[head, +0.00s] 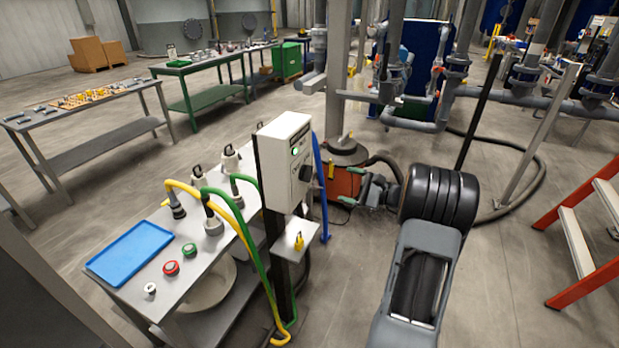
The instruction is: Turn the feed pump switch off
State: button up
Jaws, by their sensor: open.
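A white control box (285,160) stands on a dark post at the middle of the head view. Its face is turned to the right and seen at a steep angle. A lit green lamp (295,151) is on that face. A dark switch knob (306,172) sticks out lower on the face; I cannot tell which way it points or read its label. My gripper (351,186) has green-tipped fingers. It is open and empty, to the right of the box, apart from the knob, with its fingers towards the box.
A small shelf (294,246) with a yellow item sits under the box. The grey bench (200,265) left of it carries a blue tray (130,252), couplings and hoses. An orange machine (345,178) stands behind my gripper. An orange ladder (585,240) is at right.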

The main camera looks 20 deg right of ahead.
aim_at(310, 175)
jog(key=p+x, duration=0.3)
jog(key=x, duration=1)
jog(key=shift+c, duration=0.2)
jog(key=c, duration=0.9)
jog(key=shift+f, duration=0.1)
